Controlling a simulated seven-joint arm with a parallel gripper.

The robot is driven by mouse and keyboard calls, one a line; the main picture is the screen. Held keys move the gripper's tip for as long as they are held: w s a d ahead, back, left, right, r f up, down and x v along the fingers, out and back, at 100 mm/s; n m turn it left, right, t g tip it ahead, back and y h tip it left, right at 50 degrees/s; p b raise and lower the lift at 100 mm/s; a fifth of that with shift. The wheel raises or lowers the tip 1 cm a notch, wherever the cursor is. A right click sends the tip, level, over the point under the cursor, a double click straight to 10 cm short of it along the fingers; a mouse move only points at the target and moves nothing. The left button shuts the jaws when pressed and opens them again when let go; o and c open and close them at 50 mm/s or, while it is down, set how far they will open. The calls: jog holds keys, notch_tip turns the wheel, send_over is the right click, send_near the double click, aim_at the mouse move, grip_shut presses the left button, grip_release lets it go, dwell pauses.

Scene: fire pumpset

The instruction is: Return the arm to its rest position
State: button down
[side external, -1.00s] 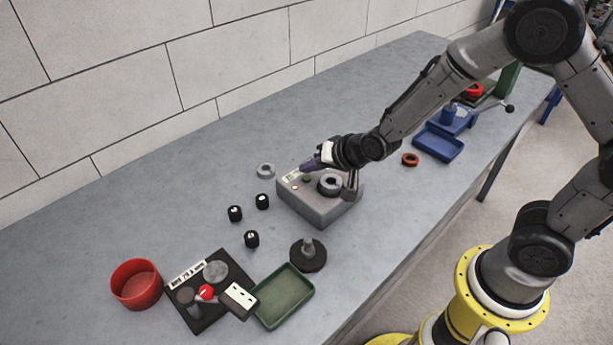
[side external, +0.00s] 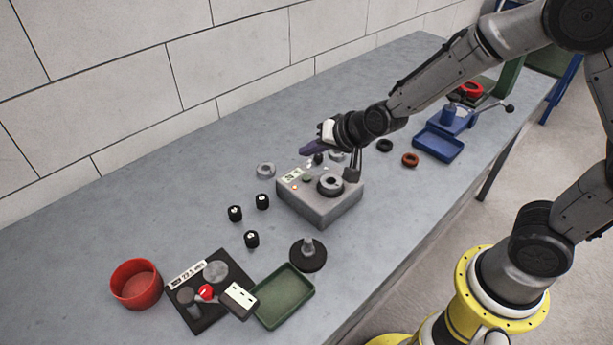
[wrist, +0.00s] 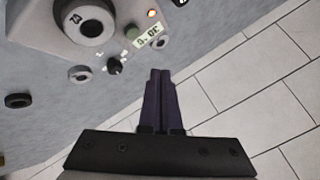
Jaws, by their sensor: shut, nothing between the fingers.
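My gripper (side external: 312,147) is above the bench, over the back edge of the grey control box (side external: 322,205). Its dark purple fingers show in the wrist view (wrist: 159,100), pressed together with nothing between them. It is apart from the box. The box has a round grey ring on top, a small display, a lit orange lamp and a green button.
On the grey bench (side external: 120,215) are a red bowl (side external: 137,284), a black panel with a display (side external: 200,310), a green tray (side external: 284,296), a black round stand (side external: 308,257), several black knobs and a blue fixture (side external: 440,143). A tiled wall (side external: 120,80) runs behind.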

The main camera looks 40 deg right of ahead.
dwell(0.5)
notch_tip(320, 180, up, 11)
jog(key=d+t, duration=0.2)
jog(key=s+d+r+n, duration=0.2)
jog(key=s+r, duration=0.6)
jog(key=s+d+f+n+g, duration=0.1)
jog(key=s+f+n+g, duration=0.1)
jog(key=s, duration=0.8)
jog(key=s+d+f+n+g+h, duration=0.1)
jog(key=s+f+n+g, duration=0.2)
jog(key=s, duration=0.7)
jog(key=shift+d+f+n+g, duration=0.2)
jog(key=shift+f+n+g, duration=0.15)
jog(key=shift+f, duration=0.2)
